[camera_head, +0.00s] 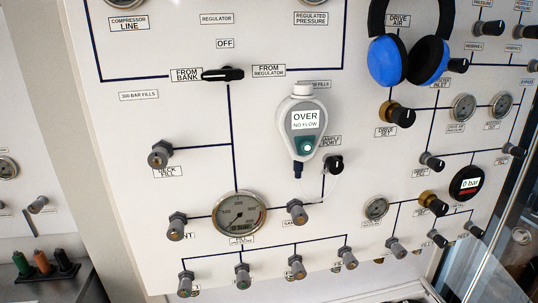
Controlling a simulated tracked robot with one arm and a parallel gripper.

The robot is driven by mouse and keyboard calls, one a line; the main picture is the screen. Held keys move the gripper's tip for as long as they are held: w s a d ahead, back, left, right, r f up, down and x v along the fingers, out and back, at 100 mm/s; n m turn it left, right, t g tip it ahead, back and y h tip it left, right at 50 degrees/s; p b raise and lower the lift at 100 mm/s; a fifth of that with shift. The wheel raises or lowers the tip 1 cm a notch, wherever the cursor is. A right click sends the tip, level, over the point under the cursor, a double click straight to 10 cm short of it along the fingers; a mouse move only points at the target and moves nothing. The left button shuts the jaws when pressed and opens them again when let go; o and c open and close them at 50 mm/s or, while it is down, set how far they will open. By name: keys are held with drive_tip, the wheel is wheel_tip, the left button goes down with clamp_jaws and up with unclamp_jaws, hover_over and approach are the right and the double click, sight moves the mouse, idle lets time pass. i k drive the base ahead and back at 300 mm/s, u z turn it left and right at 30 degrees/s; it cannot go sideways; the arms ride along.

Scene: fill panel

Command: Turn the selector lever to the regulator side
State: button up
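The selector lever (222,74) is a black handle on the upper left of the white panel (190,115). It lies level between the FROM BANK label (186,75) on its left and the FROM REGULATOR label (268,70) on its right. Its longer part reaches left and touches or overlaps the edge of the FROM BANK label. The OFF label (225,43) is above it. My gripper is not in view, and nothing touches the lever.
A handheld analyser (302,122) reading OVER, NO FLOW hangs right of and below the lever. Blue ear defenders (386,60) hang at upper right. A round gauge (239,214) and several valve knobs stick out lower down. The space around the lever is clear.

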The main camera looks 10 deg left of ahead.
sight(227, 73)
drive_tip(key=u, duration=2.3)
drive_tip(key=k, duration=0.85)
drive_tip(key=z, duration=1.3)
drive_tip(key=i, duration=1)
drive_tip(key=u, duration=0.05)
